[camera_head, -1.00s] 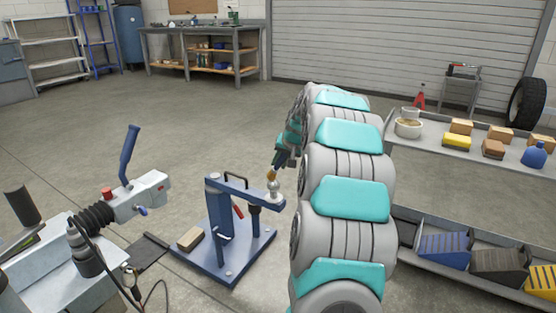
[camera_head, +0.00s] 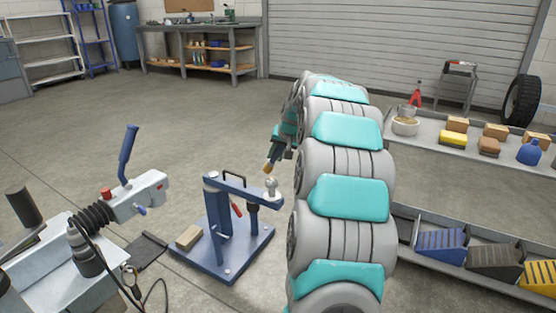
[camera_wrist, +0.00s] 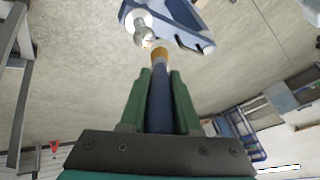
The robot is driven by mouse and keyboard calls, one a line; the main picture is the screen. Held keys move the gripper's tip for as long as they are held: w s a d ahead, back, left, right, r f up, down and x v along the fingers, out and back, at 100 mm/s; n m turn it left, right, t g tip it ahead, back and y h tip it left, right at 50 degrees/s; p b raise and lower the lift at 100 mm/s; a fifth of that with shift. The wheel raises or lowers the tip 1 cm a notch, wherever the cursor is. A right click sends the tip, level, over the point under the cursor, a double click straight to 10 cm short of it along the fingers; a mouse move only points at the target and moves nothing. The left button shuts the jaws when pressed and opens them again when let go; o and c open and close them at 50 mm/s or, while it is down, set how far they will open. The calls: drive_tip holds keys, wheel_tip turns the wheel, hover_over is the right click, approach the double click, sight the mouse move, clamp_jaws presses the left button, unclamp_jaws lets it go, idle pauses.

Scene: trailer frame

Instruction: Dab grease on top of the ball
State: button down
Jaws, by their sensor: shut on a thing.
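The silver ball (camera_head: 270,184) stands on a white round base at the end of the blue stand's arm (camera_head: 240,190). It also shows at the top of the wrist view (camera_wrist: 144,32). My gripper (camera_head: 279,154) is shut on a brush with a blue handle (camera_wrist: 160,100) and amber bristles (camera_head: 267,168). The bristle tip is just above the ball and slightly to its left in the head view, with a small gap. In the wrist view a small pale yellowish spot shows at the ball's near end; I cannot tell surely that it is grease.
A bowl with tan content (camera_head: 405,126) stands on the right shelf (camera_head: 440,165) beside boxes and a blue jug (camera_head: 529,152). Wheel chocks lie on the lower shelf. A trailer coupler with a blue lever (camera_head: 128,155) is at left. Open floor lies behind the stand.

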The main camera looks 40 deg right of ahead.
drive_tip(key=shift+r+p, duration=0.9)
drive_tip(key=shift+r, duration=1.75)
drive_tip(key=shift+f, duration=0.4)
drive_tip(key=shift+a, duration=0.1)
